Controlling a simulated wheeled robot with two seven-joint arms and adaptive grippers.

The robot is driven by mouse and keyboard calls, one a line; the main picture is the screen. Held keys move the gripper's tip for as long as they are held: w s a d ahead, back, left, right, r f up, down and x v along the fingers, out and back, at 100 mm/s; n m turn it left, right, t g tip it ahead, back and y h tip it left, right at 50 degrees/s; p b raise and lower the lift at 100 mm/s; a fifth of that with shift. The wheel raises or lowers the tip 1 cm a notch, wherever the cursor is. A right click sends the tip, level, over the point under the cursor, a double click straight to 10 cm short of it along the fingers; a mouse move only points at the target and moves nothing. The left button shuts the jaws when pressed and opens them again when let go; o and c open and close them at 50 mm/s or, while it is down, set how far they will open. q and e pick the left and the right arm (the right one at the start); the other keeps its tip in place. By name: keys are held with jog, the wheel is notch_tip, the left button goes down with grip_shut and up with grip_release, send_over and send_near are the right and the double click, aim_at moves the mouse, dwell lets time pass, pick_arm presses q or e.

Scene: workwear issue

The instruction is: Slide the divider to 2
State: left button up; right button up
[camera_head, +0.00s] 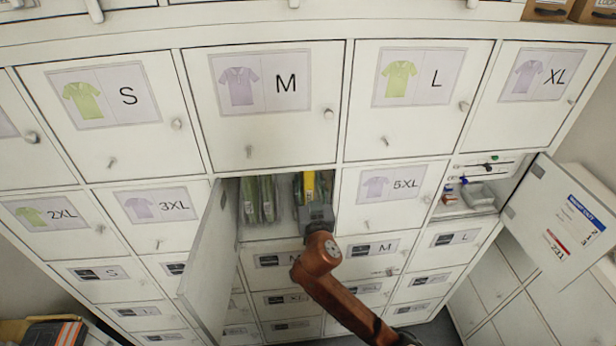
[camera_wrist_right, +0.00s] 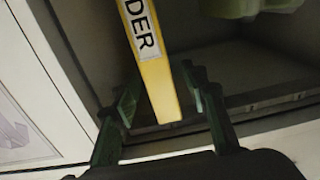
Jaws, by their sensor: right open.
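The yellow divider (camera_head: 309,182) stands inside the open middle compartment in the head view. In the right wrist view the divider (camera_wrist_right: 152,62) shows as a yellow strip with a white label ending in "DER". My right gripper (camera_head: 314,200) reaches into the compartment at the divider. In the wrist view its two fingers (camera_wrist_right: 160,92) are open, one on each side of the divider's lower end, with gaps visible. The number 2 mark is not readable in either view. My left gripper is not in view.
Green folded garments (camera_head: 258,198) stand in the compartment left of the divider. An opened door (camera_head: 208,262) stands out at the compartment's left side. Another open door (camera_head: 562,222) hangs at the far right, by a compartment with small items (camera_head: 480,195). Closed, labelled locker doors surround these.

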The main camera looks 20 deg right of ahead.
jog(key=shift+w+d, duration=0.25)
jog(key=shift+w, duration=0.45)
jog(key=shift+c, duration=0.6)
grip_shut()
